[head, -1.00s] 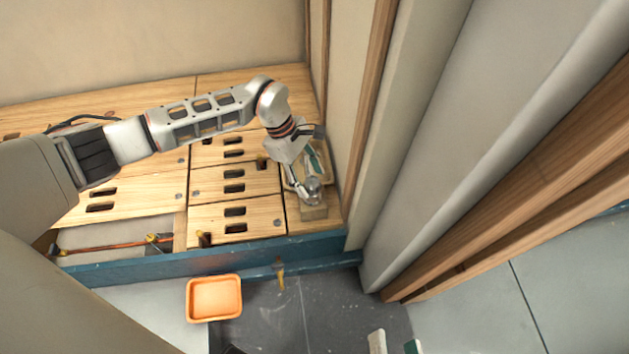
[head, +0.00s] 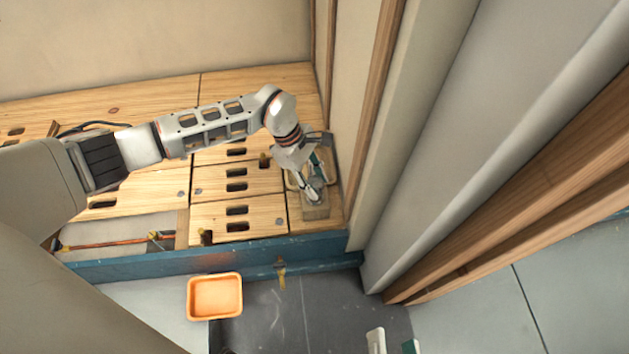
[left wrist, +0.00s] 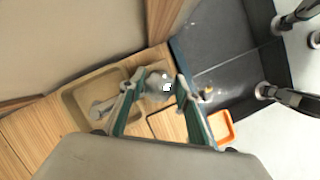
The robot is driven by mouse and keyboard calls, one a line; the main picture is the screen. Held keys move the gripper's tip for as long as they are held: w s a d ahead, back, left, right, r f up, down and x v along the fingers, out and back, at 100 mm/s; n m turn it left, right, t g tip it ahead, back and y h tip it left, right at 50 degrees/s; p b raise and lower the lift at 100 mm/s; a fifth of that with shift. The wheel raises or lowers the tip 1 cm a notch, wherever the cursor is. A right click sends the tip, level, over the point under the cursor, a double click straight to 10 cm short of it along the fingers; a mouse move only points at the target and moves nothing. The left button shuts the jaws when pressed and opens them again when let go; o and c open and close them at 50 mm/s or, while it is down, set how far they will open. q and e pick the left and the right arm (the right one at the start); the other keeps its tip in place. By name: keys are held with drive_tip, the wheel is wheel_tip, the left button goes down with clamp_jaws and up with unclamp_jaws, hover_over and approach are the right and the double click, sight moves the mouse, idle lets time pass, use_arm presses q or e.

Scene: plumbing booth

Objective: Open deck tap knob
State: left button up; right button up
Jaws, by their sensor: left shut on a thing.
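The deck tap knob (head: 315,184) is a small grey rounded knob at the right end of the wooden deck in the head view. It also shows in the left wrist view (left wrist: 157,87), between the fingers. My left gripper (head: 311,187) is shut on the knob from above, with a green-lined finger on each side of it. The fingers hide part of the knob, so its turn cannot be told. My right gripper (head: 394,342) shows only its two fingertips at the bottom edge of the head view; they are apart with nothing between them.
A recessed basin (left wrist: 70,97) lies beside the knob in the left wrist view. A beige wall and wooden post (head: 372,100) stand close right of the knob. An orange tray (head: 191,300) sits below the blue deck edge (head: 150,262).

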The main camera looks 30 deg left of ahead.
use_arm(q)
drive_tip(key=n+p, duration=0.1)
drive_tip(key=p, duration=0.1)
drive_tip(key=r+n+t+p, duration=0.1)
drive_tip(key=n+p, duration=0.1)
drive_tip(key=shift+w+r+n, duration=0.1)
drive_tip(key=shift+w+n, duration=0.2)
drive_tip(key=shift+w, duration=0.05)
drive_tip(key=shift+s+f+n+t+p, duration=0.1)
drive_tip(key=shift+f+n+t+p, duration=0.25)
drive_tip(key=shift+n, duration=0.25)
drive_tip(key=shift+s+f+y, duration=0.2)
drive_tip(key=shift+f+y, duration=0.05)
drive_tip(key=shift+y, duration=0.05)
drive_tip(key=o, duration=1.1)
use_arm(e)
drive_tip(key=w+d+n+h, duration=0.1)
drive_tip(key=d+n, duration=0.4)
drive_tip(key=d, duration=0.1)
drive_tip(key=shift+w+d+r+n+g, duration=0.2)
drive_tip(key=shift+w+r+n+g, duration=0.1)
drive_tip(key=shift+n+g, duration=0.1)
use_arm(q)
drive_tip(key=shift+a+r, duration=0.15)
drive_tip(key=shift+r, duration=0.15)
drive_tip(key=v, duration=1.1)
drive_tip(key=shift+s+a+r, duration=0.15)
